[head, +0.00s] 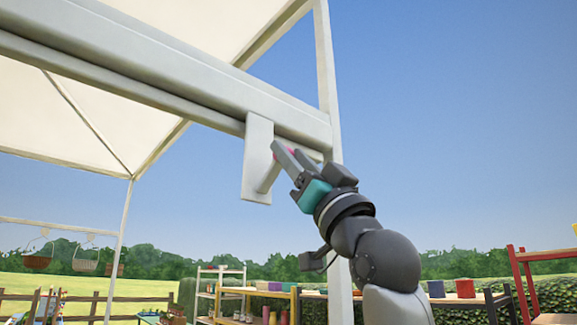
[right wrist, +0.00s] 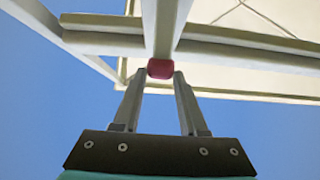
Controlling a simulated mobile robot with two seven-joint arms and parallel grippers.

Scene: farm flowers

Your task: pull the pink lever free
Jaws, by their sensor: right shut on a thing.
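The pink lever (right wrist: 161,68) shows in the right wrist view as a small pink-red end between my right gripper's fingertips. A light grey plate (head: 257,160) hangs from the canopy's front beam, next to the pink part. My right gripper (head: 280,150) is raised to this plate and shut on the pink lever; its fingers also show in the right wrist view (right wrist: 161,76). The fingers hide most of the lever in the head view. My left gripper is not in view.
The canopy beam (head: 160,75) runs just above my right gripper, and a canopy post (head: 328,90) stands close behind it. Shelves with coloured pots (head: 270,292) stand low behind. Hanging baskets (head: 85,262) are at far left. Open sky lies right of my arm.

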